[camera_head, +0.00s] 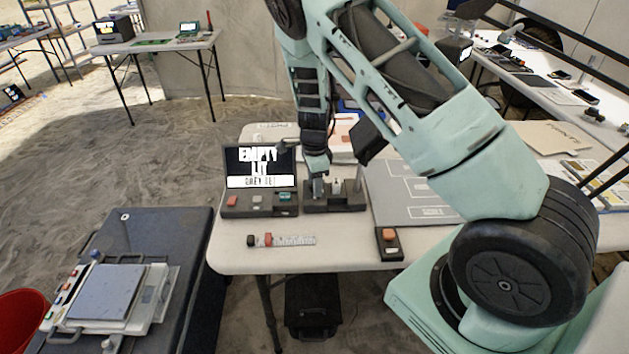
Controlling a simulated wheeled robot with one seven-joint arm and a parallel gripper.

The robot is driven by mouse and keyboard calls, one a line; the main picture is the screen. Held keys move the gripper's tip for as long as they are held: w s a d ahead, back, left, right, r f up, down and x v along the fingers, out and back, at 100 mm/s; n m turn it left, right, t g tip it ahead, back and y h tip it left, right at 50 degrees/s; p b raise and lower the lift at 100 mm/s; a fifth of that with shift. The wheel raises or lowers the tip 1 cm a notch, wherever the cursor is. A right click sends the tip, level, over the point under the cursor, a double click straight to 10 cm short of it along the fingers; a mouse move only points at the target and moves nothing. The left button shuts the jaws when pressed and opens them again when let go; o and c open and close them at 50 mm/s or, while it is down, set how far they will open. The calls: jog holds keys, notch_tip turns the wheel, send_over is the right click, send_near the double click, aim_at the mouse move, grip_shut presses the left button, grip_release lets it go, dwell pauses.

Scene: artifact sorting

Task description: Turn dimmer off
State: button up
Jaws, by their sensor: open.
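My gripper (318,180) points down over a dark box (345,208) in the middle of the table, with its fingertips close to the box's top. It looks open, but the fingertips are small, and I cannot tell whether they touch anything. The box has small light parts and an upright post on top. I cannot tell for sure which control is the dimmer. To the left stands a dark console (262,212) with a lit screen (260,166) and red, white and teal buttons. A small box with an orange button (389,236) sits at the table's front edge.
A grey marked board (415,200) lies right of the dark box. A red and black tool with a pale scale (285,240) lies in front of the console. My arm covers much of the table's right side. The white table's (340,250) front middle is clear.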

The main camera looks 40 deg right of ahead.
jog(key=shift+c, duration=0.4)
jog(key=c, duration=0.9)
jog(key=shift+n, duration=0.3)
jog(key=n, duration=0.3)
jog(key=shift+n, duration=0.4)
jog(key=n+b, duration=0.1)
jog(key=n, duration=0.3)
jog(key=shift+n, duration=0.3)
jog(key=n, duration=0.4)
jog(key=shift+r, duration=0.1)
jog(key=n, duration=0.4)
jog(key=shift+n, duration=0.3)
jog(key=shift+n+b, duration=0.3)
